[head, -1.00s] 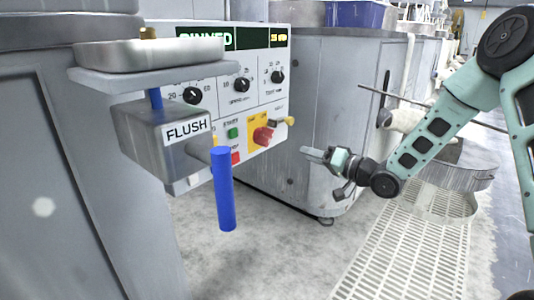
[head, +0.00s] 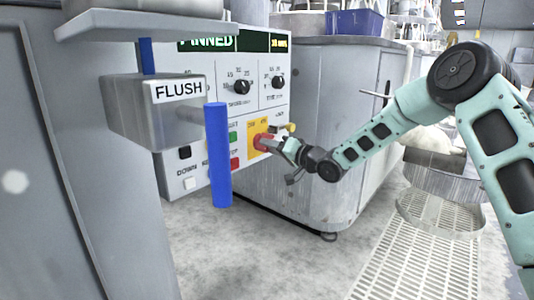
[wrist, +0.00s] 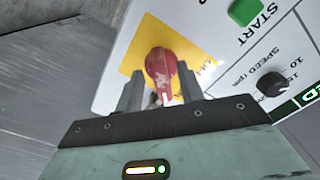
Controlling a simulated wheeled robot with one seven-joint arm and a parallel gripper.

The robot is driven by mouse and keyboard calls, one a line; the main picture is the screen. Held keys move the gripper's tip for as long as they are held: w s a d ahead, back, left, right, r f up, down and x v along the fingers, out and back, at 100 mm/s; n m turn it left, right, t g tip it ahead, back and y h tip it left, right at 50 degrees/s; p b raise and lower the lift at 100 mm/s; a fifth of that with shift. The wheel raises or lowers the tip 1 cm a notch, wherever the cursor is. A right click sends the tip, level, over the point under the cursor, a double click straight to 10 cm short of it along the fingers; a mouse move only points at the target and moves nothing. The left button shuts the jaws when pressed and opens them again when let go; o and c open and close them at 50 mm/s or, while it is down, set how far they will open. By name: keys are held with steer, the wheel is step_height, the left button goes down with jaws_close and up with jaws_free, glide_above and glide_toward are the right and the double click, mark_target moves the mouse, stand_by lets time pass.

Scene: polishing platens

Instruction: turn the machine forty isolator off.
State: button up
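The isolator is a red rotary handle (head: 264,142) on a yellow plate (head: 253,128), low on the right of the machine's control panel (head: 240,105). In the wrist view the red handle (wrist: 162,68) stands out from the yellow plate. My gripper (head: 284,145) is at the handle, coming from the right. In the wrist view the fingers of my gripper (wrist: 160,78) stand on either side of the handle, with narrow gaps, so it looks open. No machine number is readable. Part of the plate's lettering is hidden.
A FLUSH box (head: 160,108) with a blue lever (head: 219,155) stands left, in front of the panel. A green START button (head: 233,137) and a red button (head: 235,163) are beside the isolator. Grey cabinets flank the floor gap.

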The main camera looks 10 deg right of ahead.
steer(key=shift+x, duration=1)
jaws_close()
